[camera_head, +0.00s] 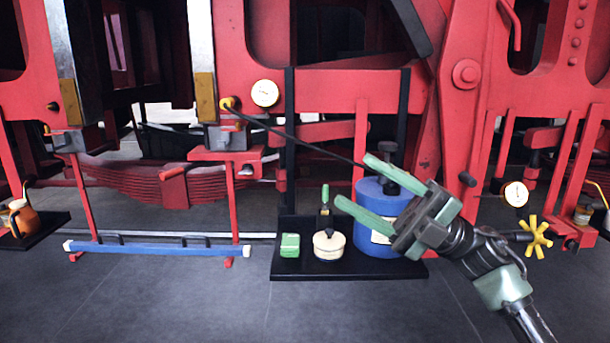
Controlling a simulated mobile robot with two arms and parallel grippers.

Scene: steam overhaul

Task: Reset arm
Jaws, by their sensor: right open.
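My right gripper (359,181) comes in from the lower right on my right arm (500,285). My left gripper does not show in the head view.
A black tray (345,269) on the grey floor holds the cylinder, a cream round tin (328,245), a green block (290,245) and a green-handled tool (325,197). The red locomotive frame (340,85) stands behind. The front floor is clear.

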